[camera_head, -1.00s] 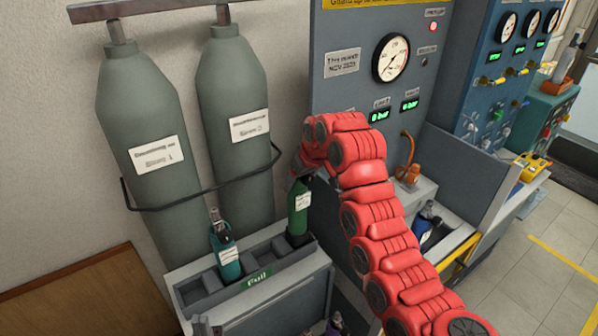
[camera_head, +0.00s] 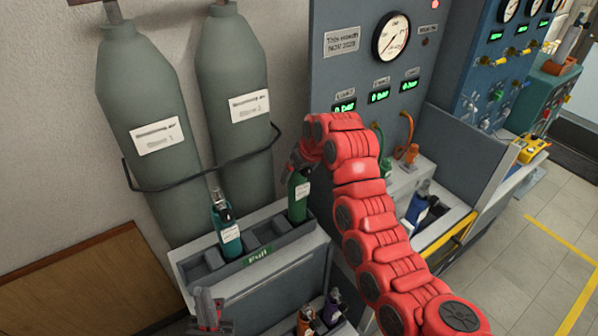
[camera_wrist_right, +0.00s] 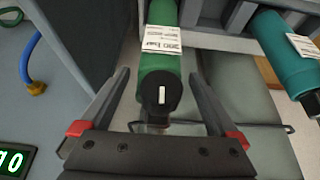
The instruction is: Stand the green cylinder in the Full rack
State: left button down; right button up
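The green cylinder (camera_head: 298,195) stands upright in the right-end compartment of the Full rack (camera_head: 262,254); its base is hidden by the rack wall. My right gripper (camera_head: 297,163) is at the cylinder's top. In the right wrist view, the two fingers of the right gripper (camera_wrist_right: 160,80) are spread on either side of the green cylinder (camera_wrist_right: 158,65), with gaps between them and it. The black top of the cylinder points toward the palm. My left gripper (camera_head: 207,312) shows only partly at the lower left, away from the rack's contents; its opening is unclear.
A teal cylinder (camera_head: 226,228) leans in another Full rack compartment; it also shows in the wrist view (camera_wrist_right: 290,55). Two large grey-green bottles (camera_head: 150,130) stand behind the rack. The gauge panel (camera_head: 340,75) is behind my right arm. A blue cylinder (camera_head: 418,205) stands right of the arm.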

jog(key=shift+r, duration=0.1)
jog(key=shift+d+r, duration=0.1)
jog(key=shift+r, duration=0.05)
jog(key=b+v, duration=0.2)
jog(key=v, duration=0.1)
jog(key=shift+s, duration=0.15)
jog(key=b+v, duration=0.1)
jog(key=v, duration=0.7)
jog(key=shift+r, duration=0.2)
jog(key=shift+d, duration=0.1)
